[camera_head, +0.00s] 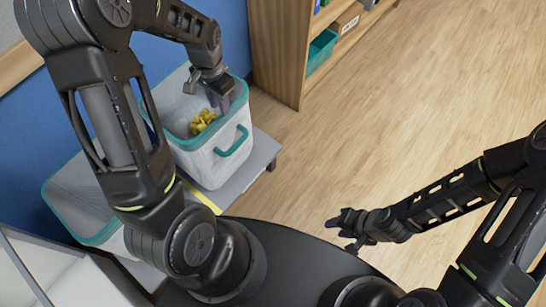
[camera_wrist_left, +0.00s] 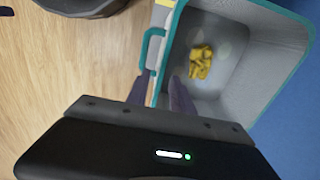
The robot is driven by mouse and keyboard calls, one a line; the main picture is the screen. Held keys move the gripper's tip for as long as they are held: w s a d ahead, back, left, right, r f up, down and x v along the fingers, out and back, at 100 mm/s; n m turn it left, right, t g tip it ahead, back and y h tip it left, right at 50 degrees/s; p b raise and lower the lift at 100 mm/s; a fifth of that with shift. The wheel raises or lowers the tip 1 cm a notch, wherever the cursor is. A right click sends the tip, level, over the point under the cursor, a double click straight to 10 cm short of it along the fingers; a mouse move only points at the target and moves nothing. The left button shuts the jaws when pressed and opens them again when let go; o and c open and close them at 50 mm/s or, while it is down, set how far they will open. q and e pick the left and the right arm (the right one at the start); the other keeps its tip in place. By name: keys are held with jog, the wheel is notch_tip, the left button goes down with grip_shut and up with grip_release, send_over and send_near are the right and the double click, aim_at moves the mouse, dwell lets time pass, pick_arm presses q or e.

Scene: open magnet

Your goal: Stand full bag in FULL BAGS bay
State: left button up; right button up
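A white bag with a teal rim and teal handle (camera_head: 222,163) stands upright on a low grey platform, with several yellow pieces (camera_head: 202,121) at its bottom. The bag's teal rim (camera_wrist_left: 172,40) and the yellow pieces (camera_wrist_left: 201,62) also show in the left wrist view. My left gripper (camera_head: 222,98) is at the bag's rim. In the left wrist view its fingers (camera_wrist_left: 161,92) are apart, one outside the bag's wall and one inside; contact is unclear. My right gripper (camera_head: 345,228) is open and empty over the floor. No FULL BAGS label is readable.
A second white, teal-rimmed container (camera_head: 75,200) stands at the left, partly hidden by my left arm. The grey platform (camera_head: 262,152) has a yellow strip. A blue wall is behind, and a wooden shelf (camera_head: 275,50) stands beyond the bag. The wooden floor at right is clear.

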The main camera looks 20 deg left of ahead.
pick_arm(q)
jog(key=s+d+f+n+h, duration=0.1)
jog(key=s+d+f, duration=0.2)
jog(key=d+f, duration=0.45)
jog(key=s+d+f+n+h, duration=0.1)
jog(key=s+d+f, duration=0.1)
jog(key=d+f, duration=0.5)
jog(key=s+d+f+n+h, duration=0.2)
jog(key=s+d+f+n, duration=0.1)
jog(key=s+d, duration=0.7)
jog(key=d, duration=0.2)
jog(key=shift+d+f+t, duration=0.35)
jog(key=shift+t, duration=0.05)
